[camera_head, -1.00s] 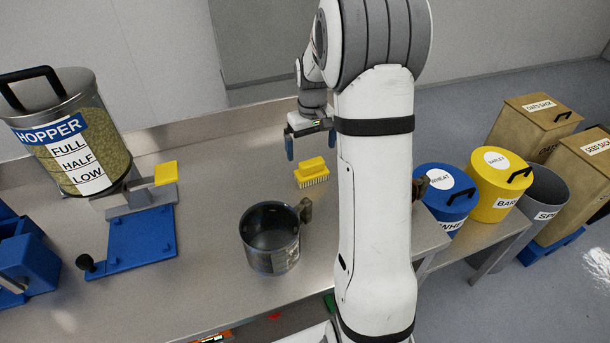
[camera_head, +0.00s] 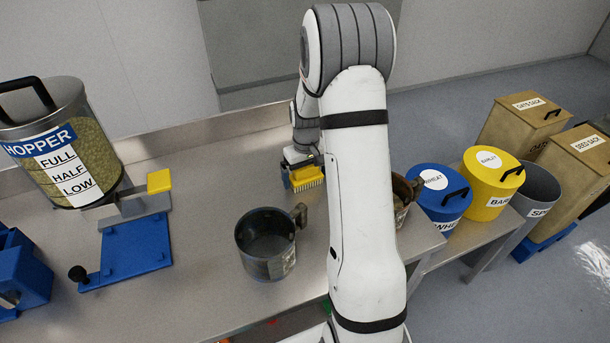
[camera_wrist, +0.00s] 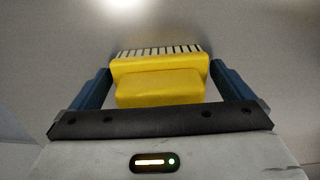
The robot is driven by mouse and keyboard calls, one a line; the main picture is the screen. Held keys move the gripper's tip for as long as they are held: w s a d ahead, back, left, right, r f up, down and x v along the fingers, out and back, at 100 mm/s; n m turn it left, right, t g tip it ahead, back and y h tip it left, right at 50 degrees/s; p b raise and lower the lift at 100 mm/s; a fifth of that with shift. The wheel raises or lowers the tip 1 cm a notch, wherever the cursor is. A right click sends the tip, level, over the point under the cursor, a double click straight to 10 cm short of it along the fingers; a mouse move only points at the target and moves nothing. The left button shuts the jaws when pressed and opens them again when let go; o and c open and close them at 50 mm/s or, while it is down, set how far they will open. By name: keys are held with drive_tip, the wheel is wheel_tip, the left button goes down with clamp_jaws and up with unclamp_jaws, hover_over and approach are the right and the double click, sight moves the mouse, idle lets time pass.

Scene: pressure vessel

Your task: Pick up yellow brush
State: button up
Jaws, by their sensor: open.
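The yellow brush (camera_head: 308,177) lies on the metal table beside my arm, its bristles facing down. In the wrist view the brush (camera_wrist: 158,85) sits between the two blue fingers, its raised handle toward the gripper and its bristles beyond. My gripper (camera_head: 303,177) is lowered over the brush. In the wrist view my gripper (camera_wrist: 158,80) is open, with a finger on each side of the brush and small gaps visible. The right finger is partly hidden by the brush and arm in the head view.
A metal mug (camera_head: 266,243) stands in front of the brush. A hopper (camera_head: 62,145) and blue stand (camera_head: 136,247) are at left. Another cup (camera_head: 402,200) is right of my arm. Blue (camera_head: 440,195) and yellow (camera_head: 490,185) bins stand at right.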

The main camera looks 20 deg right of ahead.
drive_tip(key=shift+c, duration=0.2)
drive_tip(key=c, duration=0.8)
drive_tip(key=shift+c, duration=0.2)
wheel_tip(320, 180, up, 10)
drive_tip(key=shift+r+b, duration=0.1)
drive_tip(key=shift+b, duration=0.7)
